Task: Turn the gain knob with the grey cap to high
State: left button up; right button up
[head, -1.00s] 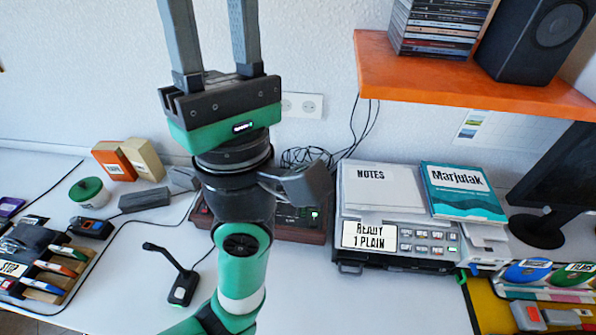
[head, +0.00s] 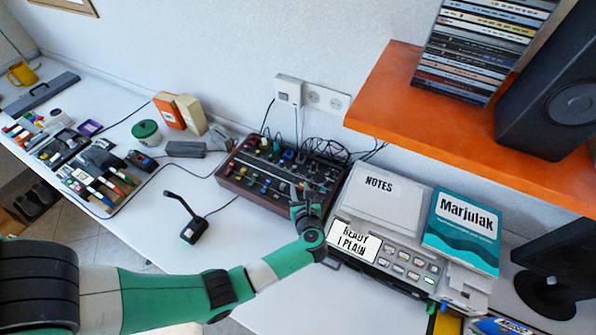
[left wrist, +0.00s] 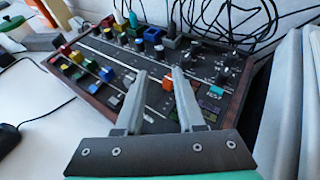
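The mixer (head: 232,187) is a dark sloped panel with wooden sides and rows of coloured knobs and faders; it also shows in the left wrist view (left wrist: 112,75). A grey-looking knob (left wrist: 172,30) stands near the panel's back edge, beside a blue knob (left wrist: 152,35). Black knobs (left wrist: 222,76) are to its right. I cannot read which knob is the gain or its setting. My left gripper (head: 299,190) is over the mixer's right front part. In the left wrist view its fingers (left wrist: 158,75) are apart with nothing between them. My right gripper is not in view.
A grey machine with a "READY 1 PLAIN" display (head: 355,240) stands close right of the mixer. Loose cables (head: 325,150) lie behind it. A desk microphone (head: 193,225) stands in front to the left. An orange shelf (head: 430,110) overhangs at the right.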

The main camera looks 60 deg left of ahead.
aim_at(295, 170)
pick_arm(q)
jog(key=b+x, duration=0.3)
jog(key=x, duration=0.6)
jog(key=shift+w+a+f+b, duration=0.1)
jog(key=shift+a+b, duration=0.25)
jog(key=shift+a, duration=0.05)
jog(key=shift+w+a, duration=0.1)
jog(key=shift+a, duration=0.1)
jog(key=shift+c, duration=0.3)
grip_shut()
